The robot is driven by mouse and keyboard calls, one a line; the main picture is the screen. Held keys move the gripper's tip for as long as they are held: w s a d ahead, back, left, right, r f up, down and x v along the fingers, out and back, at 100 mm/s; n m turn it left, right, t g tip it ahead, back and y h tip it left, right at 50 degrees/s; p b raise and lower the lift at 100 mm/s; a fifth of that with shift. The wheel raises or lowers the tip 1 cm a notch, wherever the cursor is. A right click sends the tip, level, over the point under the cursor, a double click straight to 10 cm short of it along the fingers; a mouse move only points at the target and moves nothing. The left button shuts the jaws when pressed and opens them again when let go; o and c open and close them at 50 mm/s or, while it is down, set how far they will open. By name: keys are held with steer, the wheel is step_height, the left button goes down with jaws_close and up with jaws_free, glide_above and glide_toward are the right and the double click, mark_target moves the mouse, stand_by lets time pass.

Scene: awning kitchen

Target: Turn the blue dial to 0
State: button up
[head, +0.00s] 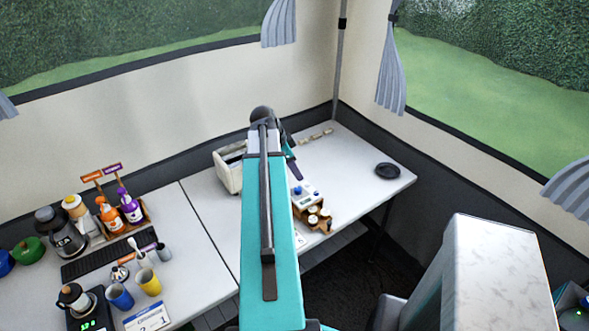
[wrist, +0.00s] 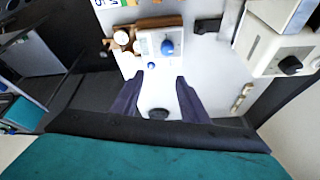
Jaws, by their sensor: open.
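The blue dial (wrist: 167,46) is on the top face of a small white box (wrist: 145,43) in the wrist view. A second, smaller blue round part (wrist: 153,66) sits at the box's near edge. The dial's markings are too small to read. In the head view the white box (head: 309,196) stands on the white table, just beyond the right edge of my arm. My gripper (wrist: 157,84) is open and empty, its two dark fingers apart and pointing toward the box. It also shows in the head view (head: 294,168), above the table and apart from the box.
A black round disc (wrist: 158,113) lies on the table, also at right in the head view (head: 387,170). A white appliance with a black knob (wrist: 290,65) stands beside the box. Brown-and-cream pieces (head: 318,220) lie close by. Cups, bottles and a coffee pot (head: 62,238) crowd the left table.

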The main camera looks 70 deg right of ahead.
steer(key=shift+s+a+r+p, duration=0.1)
steer(key=shift+a+r+p, duration=0.25)
steer(key=shift+r, duration=0.4)
steer(key=shift+s+a+r+p, duration=0.1)
steer(key=shift+a+r+p, duration=0.25)
steer(key=shift+r, duration=0.45)
steer(key=shift+a+r+p, duration=0.25)
steer(key=shift+r+p, duration=0.15)
steer(key=shift+r, duration=0.35)
steer(key=b+v, duration=0.4)
steer(key=v, duration=0.9)
steer(key=shift+r, duration=0.35)
